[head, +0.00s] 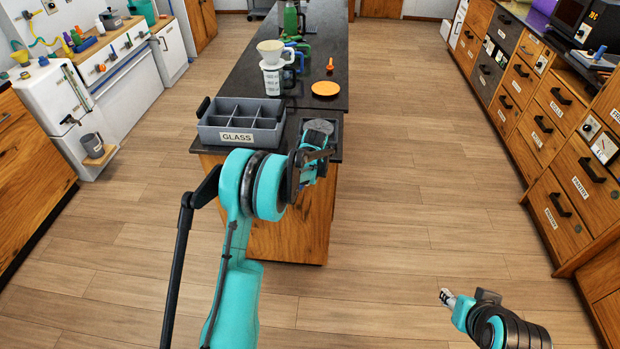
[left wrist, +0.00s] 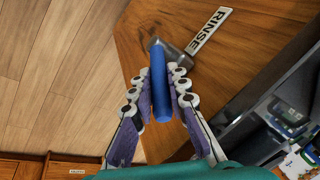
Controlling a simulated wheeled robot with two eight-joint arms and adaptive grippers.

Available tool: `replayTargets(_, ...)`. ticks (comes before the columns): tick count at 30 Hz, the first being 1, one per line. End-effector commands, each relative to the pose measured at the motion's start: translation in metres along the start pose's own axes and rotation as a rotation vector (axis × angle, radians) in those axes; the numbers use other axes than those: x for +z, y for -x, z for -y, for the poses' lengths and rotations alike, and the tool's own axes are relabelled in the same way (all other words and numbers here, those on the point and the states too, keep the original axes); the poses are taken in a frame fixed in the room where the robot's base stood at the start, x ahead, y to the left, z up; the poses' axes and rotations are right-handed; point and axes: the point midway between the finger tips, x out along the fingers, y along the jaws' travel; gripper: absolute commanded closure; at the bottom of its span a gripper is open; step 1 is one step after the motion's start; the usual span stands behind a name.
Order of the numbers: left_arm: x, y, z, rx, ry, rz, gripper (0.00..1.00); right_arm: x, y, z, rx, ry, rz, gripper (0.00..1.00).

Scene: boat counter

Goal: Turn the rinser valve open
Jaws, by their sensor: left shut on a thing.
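The rinser valve's blue lever handle (left wrist: 160,80) lies between the two fingers of my left gripper (left wrist: 160,75) in the left wrist view. The fingers close on it from both sides. The handle joins a grey metal valve body (left wrist: 178,55) on the wooden counter side, beside a white plate (left wrist: 208,34) reading "RINSE". In the head view my left gripper (head: 318,150) is at the near end of the island counter, where my own wrist hides the valve. My right gripper (head: 447,298) is low over the floor at the lower right, away from the counter; its jaw opening is too small to judge.
A grey divided bin labelled "GLASS" (head: 240,122) stands on the island's near left corner. A white dripper (head: 271,53), an orange disc (head: 325,89) and several bottles and cups are further back. Drawers (head: 545,130) line the right; open wooden floor (head: 440,170) lies between.

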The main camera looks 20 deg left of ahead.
Motion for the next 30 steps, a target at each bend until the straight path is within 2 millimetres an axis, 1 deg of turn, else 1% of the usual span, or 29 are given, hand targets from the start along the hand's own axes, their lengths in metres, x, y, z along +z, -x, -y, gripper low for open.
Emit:
replayTargets(1,0.003,0.001,0.005,0.030,0.017,-0.022,1.00,-0.001,0.001,0.000,0.000,0.000,0.000,0.60)
replayTargets(3,0.005,0.001,0.008,0.074,0.036,-0.055,1.00,-0.001,0.001,0.000,0.000,0.000,0.000,0.60)
replayTargets(9,0.010,0.000,0.015,0.183,0.079,-0.132,1.00,0.000,0.000,0.000,0.000,0.000,0.000,0.60)
replayTargets(15,0.013,0.000,0.019,0.256,0.108,-0.185,1.00,0.001,-0.002,0.000,0.000,0.000,0.000,0.60)
replayTargets(21,0.015,0.000,0.021,0.293,0.122,-0.211,1.00,0.002,-0.002,0.000,0.000,0.000,0.000,0.60)
replayTargets(30,0.016,-0.001,0.021,0.303,0.124,-0.218,1.00,0.002,-0.002,0.000,0.000,0.000,0.000,0.60)
